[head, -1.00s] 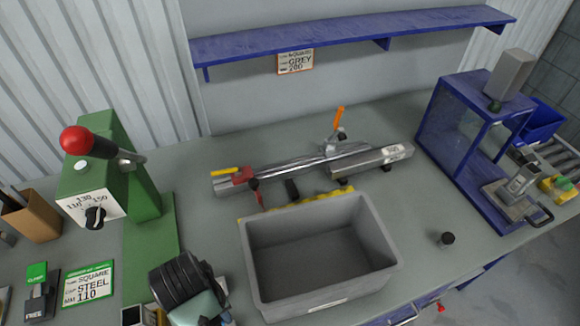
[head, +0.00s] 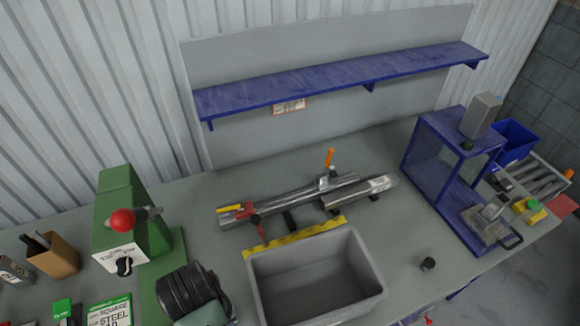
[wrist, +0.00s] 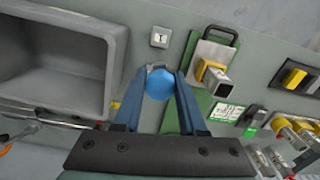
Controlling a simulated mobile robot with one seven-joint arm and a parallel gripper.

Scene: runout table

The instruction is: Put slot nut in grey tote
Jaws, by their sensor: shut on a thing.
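The grey tote (head: 373,285) stands open on the bench at the lower middle of the head view, and its visible inside looks empty. In the wrist view the tote (wrist: 118,40) is at the upper left. My gripper (wrist: 160,78) has its blue fingers closed around a small blue rounded piece (wrist: 159,84), to the right of the tote and outside it. I cannot tell for sure whether this piece is the slot nut. The gripper's tips do not show in the head view, where only part of my dark arm is visible.
A yellow-and-black strip (head: 290,238) and a rail with clamps (head: 285,200) lie behind the tote. A green press (head: 135,225) stands left, a blue frame (head: 418,155) right. A small marked block (wrist: 160,37) stands beside the tote.

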